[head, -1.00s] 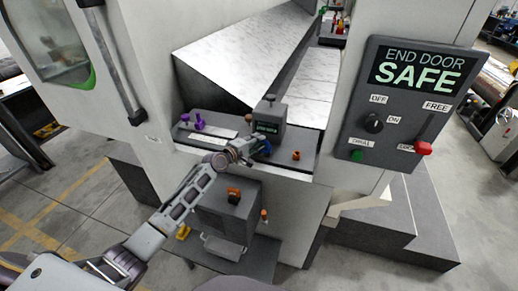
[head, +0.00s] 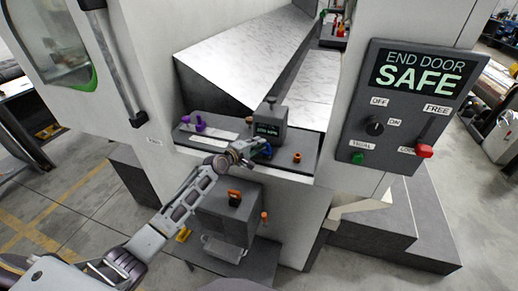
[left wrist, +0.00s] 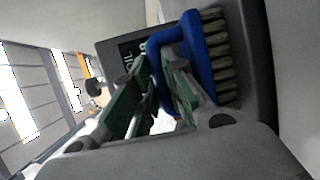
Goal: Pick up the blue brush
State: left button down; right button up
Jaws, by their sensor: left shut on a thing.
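The blue brush (left wrist: 196,58) has a blue back and handle loop and a row of grey-brown bristles. In the left wrist view it lies across the fingers of my left gripper (left wrist: 150,95), with the handle between them. The left gripper (head: 250,151) is shut on the brush's handle. In the head view the brush (head: 262,152) is a small blue patch at the fingertips, mostly hidden by the gripper, in front of a dark box with a small screen. I cannot tell whether it touches the shelf. My right gripper is not in view.
The grey shelf (head: 285,168) holds purple knobs (head: 200,123), the dark screen box (head: 270,122) and an orange-brown knob (head: 297,158). A control panel (head: 405,105) reading "END DOOR SAFE" stands at right. A lower dark box (head: 225,208) sits below the shelf.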

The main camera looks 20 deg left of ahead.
pick_arm(q)
notch_tip(320, 180, up, 10)
dwell(0.7)
dwell(0.5)
